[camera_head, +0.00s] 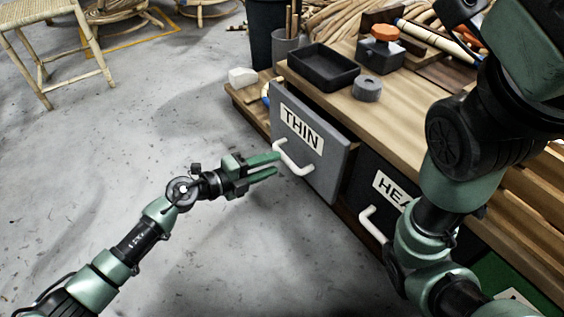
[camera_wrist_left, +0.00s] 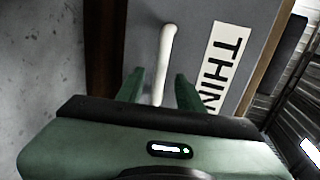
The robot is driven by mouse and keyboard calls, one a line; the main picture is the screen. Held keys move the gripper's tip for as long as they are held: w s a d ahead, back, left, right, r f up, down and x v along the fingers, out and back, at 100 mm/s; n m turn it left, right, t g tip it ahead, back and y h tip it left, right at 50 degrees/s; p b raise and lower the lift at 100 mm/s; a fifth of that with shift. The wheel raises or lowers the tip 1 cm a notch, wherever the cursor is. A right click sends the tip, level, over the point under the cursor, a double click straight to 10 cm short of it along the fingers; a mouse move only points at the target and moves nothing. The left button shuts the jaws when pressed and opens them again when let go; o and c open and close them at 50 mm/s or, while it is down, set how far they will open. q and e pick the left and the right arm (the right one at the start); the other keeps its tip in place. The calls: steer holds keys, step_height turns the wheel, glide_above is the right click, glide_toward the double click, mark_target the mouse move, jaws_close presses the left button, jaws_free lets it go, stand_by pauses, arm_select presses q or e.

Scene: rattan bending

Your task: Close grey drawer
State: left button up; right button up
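The grey drawer (camera_head: 325,168) with the label THIN stands partly pulled out from the wooden workbench. Its white handle (camera_head: 292,160) is on its front face. My left gripper (camera_head: 278,165) is open, with its green fingertips at the handle. In the left wrist view the handle (camera_wrist_left: 165,60) runs between the two open fingers (camera_wrist_left: 160,90), and the grey drawer front (camera_wrist_left: 195,35) fills the area behind. I cannot tell whether the fingers touch the handle. My right arm shows at the right of the head view, but its gripper is outside the picture.
A dark drawer (camera_head: 375,205) with its own white handle (camera_head: 372,225) is to the right of the grey one. The workbench top (camera_head: 400,120) bears a black tray (camera_head: 323,68), a grey roll (camera_head: 367,89) and an orange-topped block (camera_head: 381,50).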

mark_target(286, 159)
arm_select(q)
steer(key=b+x, duration=0.2)
steer(key=x, duration=0.3)
steer(key=shift+w+d+f+b, duration=0.2)
steer(key=shift+d+b, duration=0.1)
steer(key=shift+b, duration=0.1)
steer(key=shift+r, duration=0.1)
jaws_close()
stand_by(0.9)
